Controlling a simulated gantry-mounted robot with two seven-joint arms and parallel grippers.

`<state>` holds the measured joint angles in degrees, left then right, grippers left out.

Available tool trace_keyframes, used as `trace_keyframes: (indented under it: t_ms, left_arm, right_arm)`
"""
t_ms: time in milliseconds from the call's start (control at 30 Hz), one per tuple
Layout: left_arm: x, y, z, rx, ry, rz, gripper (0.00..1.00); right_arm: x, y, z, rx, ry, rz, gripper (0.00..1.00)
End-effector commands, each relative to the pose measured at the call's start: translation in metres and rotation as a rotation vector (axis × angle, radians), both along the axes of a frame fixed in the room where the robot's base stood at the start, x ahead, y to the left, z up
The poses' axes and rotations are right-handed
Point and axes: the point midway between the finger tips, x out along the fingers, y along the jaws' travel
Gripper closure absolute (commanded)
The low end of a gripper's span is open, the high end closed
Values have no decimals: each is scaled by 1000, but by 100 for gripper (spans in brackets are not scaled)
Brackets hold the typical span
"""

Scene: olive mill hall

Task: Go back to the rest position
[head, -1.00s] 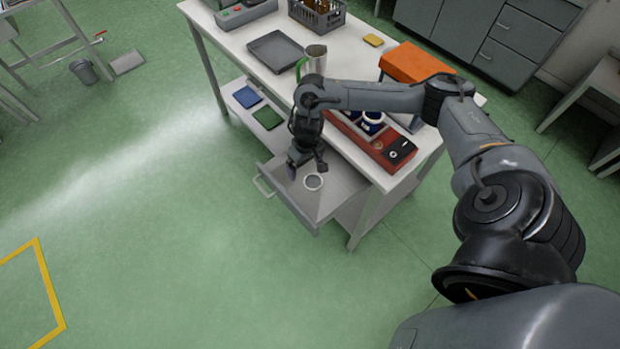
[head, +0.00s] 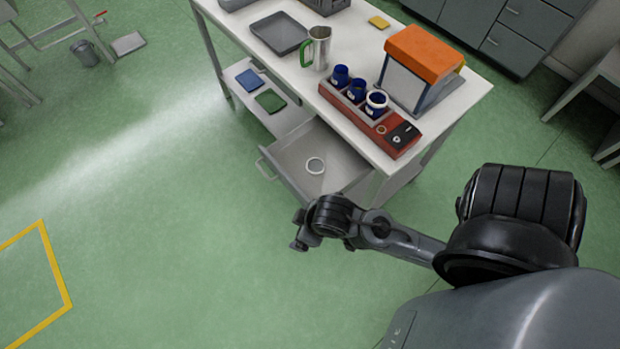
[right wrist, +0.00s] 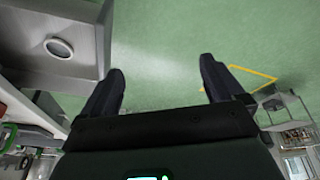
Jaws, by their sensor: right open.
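My right gripper (head: 301,232) hangs over the green floor in front of the table, clear of the open drawer. In the right wrist view the two dark fingers of the right gripper (right wrist: 162,68) stand apart with only floor between them. My left gripper is not in view.
The white table (head: 350,55) carries a red holder (head: 345,107) with three blue cups, an orange-topped box (head: 424,53), a metal jug (head: 319,46) with green handle and a grey tray (head: 278,34). The floor to the left is free, with yellow marking (head: 48,258).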

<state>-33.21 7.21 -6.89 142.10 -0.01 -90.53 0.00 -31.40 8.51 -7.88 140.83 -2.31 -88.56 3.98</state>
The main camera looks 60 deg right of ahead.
Motion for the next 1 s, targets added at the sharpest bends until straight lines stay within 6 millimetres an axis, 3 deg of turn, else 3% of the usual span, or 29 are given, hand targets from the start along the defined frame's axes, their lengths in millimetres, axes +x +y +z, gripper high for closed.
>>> trace_keyframes:
  t_ms: [133, 467, 633, 867, 1000]
  left_arm:
    - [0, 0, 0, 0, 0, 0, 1]
    - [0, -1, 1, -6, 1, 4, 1]
    - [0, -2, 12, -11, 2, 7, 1]
    - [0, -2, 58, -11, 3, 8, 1]
    - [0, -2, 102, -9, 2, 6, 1]
  right_arm:
    - [-14, -5, 0, 3, 41, -6, 5]
    - [-15, -6, 1, 2, 43, -4, 5]
    - [-15, -6, 13, 2, 42, -4, 5]
    - [-15, -5, 58, 2, 43, -3, 5]
    - [-15, -5, 102, 2, 44, -3, 5]
